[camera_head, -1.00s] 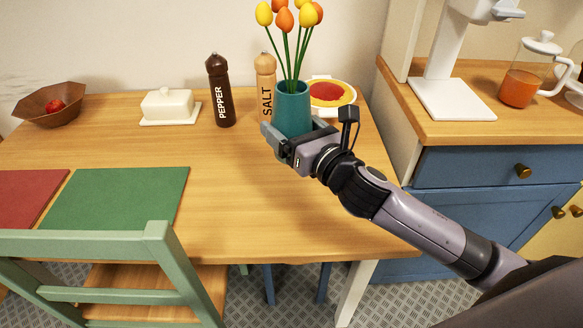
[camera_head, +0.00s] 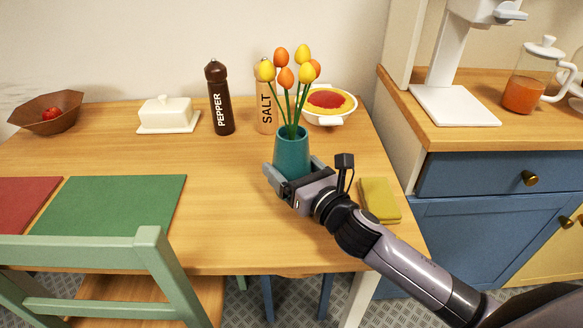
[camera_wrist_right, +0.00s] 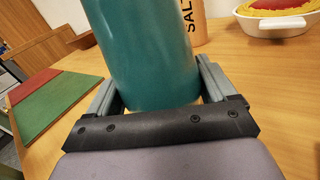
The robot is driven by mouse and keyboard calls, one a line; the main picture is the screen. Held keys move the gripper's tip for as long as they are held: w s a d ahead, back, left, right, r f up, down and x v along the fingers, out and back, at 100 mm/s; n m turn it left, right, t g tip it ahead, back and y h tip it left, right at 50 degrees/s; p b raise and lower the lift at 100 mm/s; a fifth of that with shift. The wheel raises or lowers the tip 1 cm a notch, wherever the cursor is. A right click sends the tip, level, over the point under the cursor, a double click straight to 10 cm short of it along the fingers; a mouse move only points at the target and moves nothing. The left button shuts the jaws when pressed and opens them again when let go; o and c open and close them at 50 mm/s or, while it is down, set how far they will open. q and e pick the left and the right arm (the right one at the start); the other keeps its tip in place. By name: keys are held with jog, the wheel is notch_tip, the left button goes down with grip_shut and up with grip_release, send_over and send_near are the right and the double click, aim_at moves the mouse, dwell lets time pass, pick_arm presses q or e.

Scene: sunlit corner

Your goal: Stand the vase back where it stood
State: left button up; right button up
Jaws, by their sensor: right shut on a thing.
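The teal vase (camera_head: 292,152) holds several orange and yellow tulips (camera_head: 287,75) and stands upright over the wooden table, in front of the salt mill. My right gripper (camera_head: 289,174) is shut around the lower part of the vase, one finger on each side. In the right wrist view the vase (camera_wrist_right: 145,50) fills the space between the fingers of the gripper (camera_wrist_right: 155,95). Whether its base touches the table is hidden by the gripper. My left gripper is not in view.
Behind the vase stand the salt mill (camera_head: 264,112), pepper mill (camera_head: 221,105) and a pie dish (camera_head: 328,104). A yellow cloth (camera_head: 380,199) lies right of the gripper. A butter dish (camera_head: 167,116) and green mat (camera_head: 110,205) are left. The table's middle is clear.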

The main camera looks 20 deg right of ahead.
jog(key=shift+r, duration=0.1)
jog(key=o, duration=1.8)
jog(key=v, duration=1.2)
jog(key=shift+s, duration=0.1)
